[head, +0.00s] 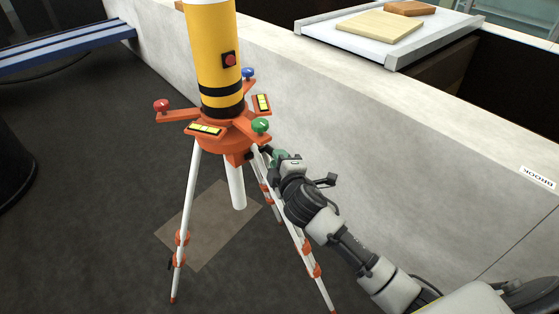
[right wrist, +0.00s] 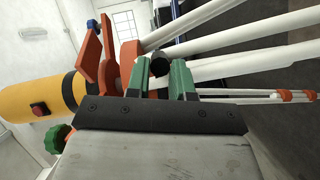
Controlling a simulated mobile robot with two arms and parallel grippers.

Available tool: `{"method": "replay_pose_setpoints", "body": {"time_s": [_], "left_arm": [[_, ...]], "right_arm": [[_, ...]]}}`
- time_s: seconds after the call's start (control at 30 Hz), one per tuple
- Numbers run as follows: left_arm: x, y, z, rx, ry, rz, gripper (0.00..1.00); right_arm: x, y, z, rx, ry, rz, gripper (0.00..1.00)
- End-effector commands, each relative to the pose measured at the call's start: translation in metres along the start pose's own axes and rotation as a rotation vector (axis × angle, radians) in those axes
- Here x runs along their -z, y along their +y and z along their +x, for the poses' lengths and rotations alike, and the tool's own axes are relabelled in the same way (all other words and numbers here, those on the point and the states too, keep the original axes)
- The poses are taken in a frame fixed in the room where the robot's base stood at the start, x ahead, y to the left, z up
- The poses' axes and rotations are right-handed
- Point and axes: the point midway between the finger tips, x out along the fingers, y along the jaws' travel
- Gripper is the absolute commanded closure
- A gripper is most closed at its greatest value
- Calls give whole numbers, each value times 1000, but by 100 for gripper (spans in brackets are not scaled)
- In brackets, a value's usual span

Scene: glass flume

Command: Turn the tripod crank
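An orange tripod (head: 232,131) with white legs carries a yellow column with black bands (head: 214,55). My right gripper (head: 274,154) is at the right side of the tripod head, below the green knob (head: 260,125). In the right wrist view its two green fingers (right wrist: 160,75) stand a small gap apart. The round black end of the crank handle (right wrist: 160,66) fills the gap between the fingertips, and they look closed on it. The rest of the crank is mostly hidden, and the head view hardly shows it. My left gripper is in neither view.
A red knob (head: 162,105) and a blue knob (head: 248,72) stick out from the tripod head. A long pale wall (head: 400,130) runs close behind and right of the tripod. A tray with boards (head: 345,42) lies on top. Dark floor (head: 100,200) is open to the left.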

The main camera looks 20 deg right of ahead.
Motion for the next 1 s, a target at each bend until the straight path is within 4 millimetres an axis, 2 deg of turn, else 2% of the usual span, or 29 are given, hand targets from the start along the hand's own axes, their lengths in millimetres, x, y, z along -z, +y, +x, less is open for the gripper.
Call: {"method": "replay_pose_setpoints", "body": {"time_s": [0.03, 0.17, 0.53, 0.67, 1.0], "left_arm": [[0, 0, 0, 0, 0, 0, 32], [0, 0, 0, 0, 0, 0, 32], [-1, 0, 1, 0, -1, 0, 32], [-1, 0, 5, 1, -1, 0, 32], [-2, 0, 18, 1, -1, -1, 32]], "right_arm": [[0, 0, 0, 0, 1, 1, 71], [0, 0, 0, 0, 0, 1, 52], [0, -1, -5, 0, 1, 2, 52], [0, -2, -23, 1, 1, 2, 52], [-1, -2, -87, 2, 1, 2, 52]]}}
